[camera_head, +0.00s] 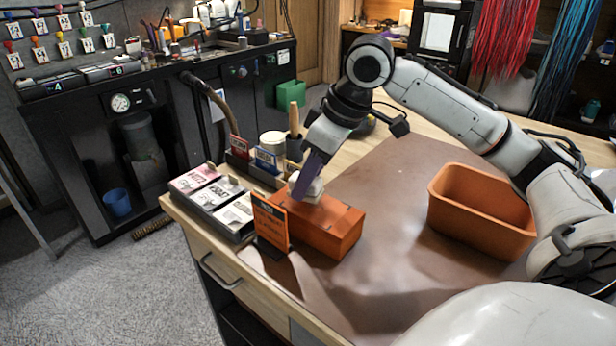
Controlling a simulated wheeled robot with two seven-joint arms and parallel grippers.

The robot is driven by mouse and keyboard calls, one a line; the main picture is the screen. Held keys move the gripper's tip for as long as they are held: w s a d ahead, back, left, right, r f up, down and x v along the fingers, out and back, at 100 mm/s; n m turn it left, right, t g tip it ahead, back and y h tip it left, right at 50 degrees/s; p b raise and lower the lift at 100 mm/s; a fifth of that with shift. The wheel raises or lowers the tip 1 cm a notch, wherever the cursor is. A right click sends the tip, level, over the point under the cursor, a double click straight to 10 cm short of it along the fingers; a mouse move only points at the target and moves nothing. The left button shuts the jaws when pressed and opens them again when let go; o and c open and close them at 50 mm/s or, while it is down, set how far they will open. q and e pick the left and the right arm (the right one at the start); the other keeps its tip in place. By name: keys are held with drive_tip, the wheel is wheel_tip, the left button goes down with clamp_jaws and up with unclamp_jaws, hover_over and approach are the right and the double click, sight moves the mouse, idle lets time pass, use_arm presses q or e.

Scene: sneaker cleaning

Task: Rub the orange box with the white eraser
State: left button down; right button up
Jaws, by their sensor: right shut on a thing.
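The orange box (335,232) sits on the brown mat near the left part of the table. My right gripper (305,186) reaches down from above and is shut on the white eraser (313,190), which is at the top of the box near its back left corner. Whether the eraser touches the box top cannot be told for sure. The purple fingers hide part of the eraser. My left gripper is not in view.
An orange open bin (482,205) stands on the mat (392,222) at the right. A small orange sign (270,222) stands close to the box's left side. A dark tray (232,222) of cards lies farther left, at the table edge. The mat between box and bin is clear.

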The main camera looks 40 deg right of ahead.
drive_tip(key=shift+f+b, duration=0.45)
drive_tip(key=shift+f, duration=0.4)
